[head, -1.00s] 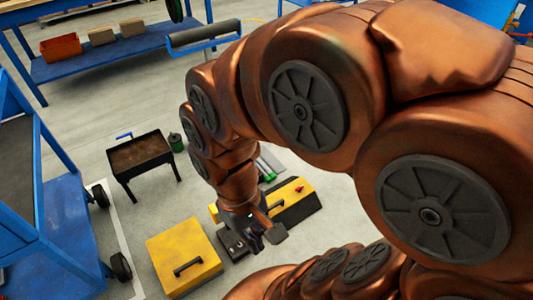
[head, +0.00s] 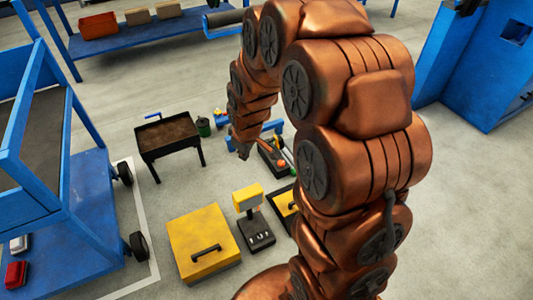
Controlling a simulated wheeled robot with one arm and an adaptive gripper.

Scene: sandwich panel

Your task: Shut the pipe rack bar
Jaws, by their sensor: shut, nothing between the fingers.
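What looks like the pipe rack is a low blue frame (head: 273,128) on the floor, partly hidden behind my arm. I cannot tell for sure which part is its bar or how the bar stands. A dark open case (head: 270,160) with a small orange part lies just in front of the frame. My gripper (head: 243,151) points down at the left end of the frame and is shut and empty. I cannot tell whether it touches the frame.
A yellow case (head: 204,243) and a yellow-headed device (head: 249,197) stand in front. A blue trolley (head: 85,200) is at far left, a blue bench (head: 160,37) behind. Floor at right is clear.

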